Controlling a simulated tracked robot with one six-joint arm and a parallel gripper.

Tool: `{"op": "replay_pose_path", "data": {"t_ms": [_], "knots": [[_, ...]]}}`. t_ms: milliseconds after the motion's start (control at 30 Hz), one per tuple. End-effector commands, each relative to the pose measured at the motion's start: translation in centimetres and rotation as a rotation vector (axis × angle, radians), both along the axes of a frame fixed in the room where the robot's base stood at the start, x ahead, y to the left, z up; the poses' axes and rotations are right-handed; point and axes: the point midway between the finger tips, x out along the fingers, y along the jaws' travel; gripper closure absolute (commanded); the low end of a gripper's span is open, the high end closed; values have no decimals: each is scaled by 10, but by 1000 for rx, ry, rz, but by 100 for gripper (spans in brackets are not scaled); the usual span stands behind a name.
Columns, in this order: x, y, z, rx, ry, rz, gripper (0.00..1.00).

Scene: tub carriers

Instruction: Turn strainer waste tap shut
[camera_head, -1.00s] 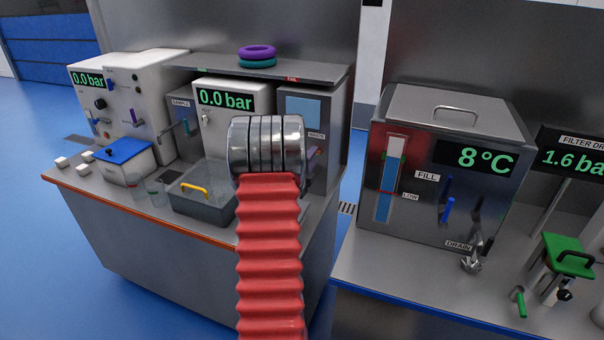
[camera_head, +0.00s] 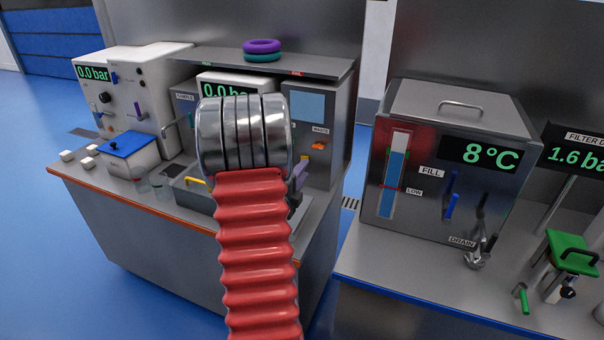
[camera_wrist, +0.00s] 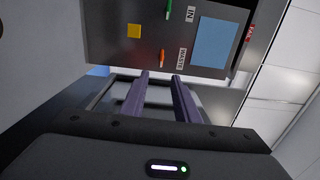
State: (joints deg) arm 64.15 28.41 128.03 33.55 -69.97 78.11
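The strainer waste tap is a small orange handle (camera_head: 319,146) below the WASTE label on the grey cabinet's front (camera_head: 326,100). It lies about level in the head view. In the wrist view the orange handle (camera_wrist: 162,58) shows beside the WASTE label (camera_wrist: 181,58), just beyond my fingertips and roughly in line with the gap between them. My gripper (camera_wrist: 162,75) has two purple fingers, apart, with nothing between them. In the head view one purple finger (camera_head: 301,174) shows below the tap; my arm hides most of the gripper.
A green tap (camera_wrist: 168,10) sits by the IN label, and a yellow square (camera_wrist: 134,30) is on the same panel. A grey tub with a yellow handle (camera_head: 196,183) stands on the bench left of my arm. Purple and teal rings (camera_head: 262,50) lie on the shelf above.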

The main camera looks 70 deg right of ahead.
Motion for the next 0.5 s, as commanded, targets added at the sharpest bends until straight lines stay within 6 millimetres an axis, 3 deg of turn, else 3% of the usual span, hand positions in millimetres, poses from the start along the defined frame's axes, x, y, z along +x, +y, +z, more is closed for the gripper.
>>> {"op": "replay_pose_path", "data": {"t_ms": [167,333,500], "knots": [[0,0,0,0,0,0,70],[3,2,3,-1,21,5,58],[4,3,4,12,169,6,46]]}}
